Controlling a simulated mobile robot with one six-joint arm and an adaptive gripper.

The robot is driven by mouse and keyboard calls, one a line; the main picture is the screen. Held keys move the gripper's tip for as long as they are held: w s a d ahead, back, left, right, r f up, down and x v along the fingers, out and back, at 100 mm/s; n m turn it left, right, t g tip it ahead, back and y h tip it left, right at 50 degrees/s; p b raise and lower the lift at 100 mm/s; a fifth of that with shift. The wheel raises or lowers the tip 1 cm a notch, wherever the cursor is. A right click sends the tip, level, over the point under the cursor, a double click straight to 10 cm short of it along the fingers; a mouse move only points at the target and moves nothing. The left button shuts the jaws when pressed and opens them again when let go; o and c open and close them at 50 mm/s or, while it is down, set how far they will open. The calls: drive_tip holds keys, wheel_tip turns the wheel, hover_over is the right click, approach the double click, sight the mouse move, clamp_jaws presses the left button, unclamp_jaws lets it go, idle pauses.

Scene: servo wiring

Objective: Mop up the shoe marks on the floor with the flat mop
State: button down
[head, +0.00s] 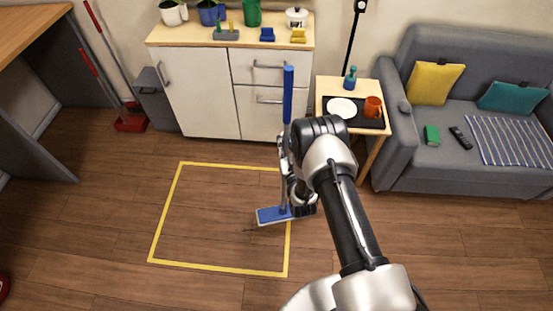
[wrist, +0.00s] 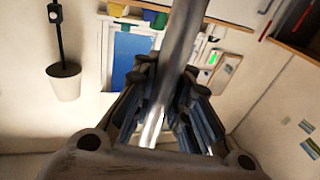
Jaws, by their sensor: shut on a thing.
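The flat mop has a blue grip (head: 288,95) at the top of its pole and a flat blue head (head: 271,215) on the floor, at the right side of the yellow-taped square (head: 165,215). The pole stands nearly upright. My gripper (head: 285,155) is shut on the pole; the grey pole (wrist: 180,45) also passes between the fingers (wrist: 163,105) in the wrist view. A faint dark shoe mark (head: 250,230) shows just left of the mop head. The floor behind my arm and under the head is hidden.
A white cabinet (head: 205,95) stands behind the square, with a small side table (head: 327,90) to its right. A grey sofa (head: 400,160) is at the right. A red dustpan (head: 131,122) and grey bin are at back left. Most of the taped floor is clear.

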drive_tip(key=s+a+f+b, duration=0.1)
drive_tip(key=s+f, duration=0.1)
drive_tip(key=f, duration=0.4)
drive_tip(key=s+a+f+y+b, duration=0.1)
drive_tip(key=s+a+f+b, duration=0.1)
drive_tip(key=f, duration=0.4)
drive_tip(key=shift+f+n, duration=0.4)
drive_tip(key=shift+w, duration=0.1)
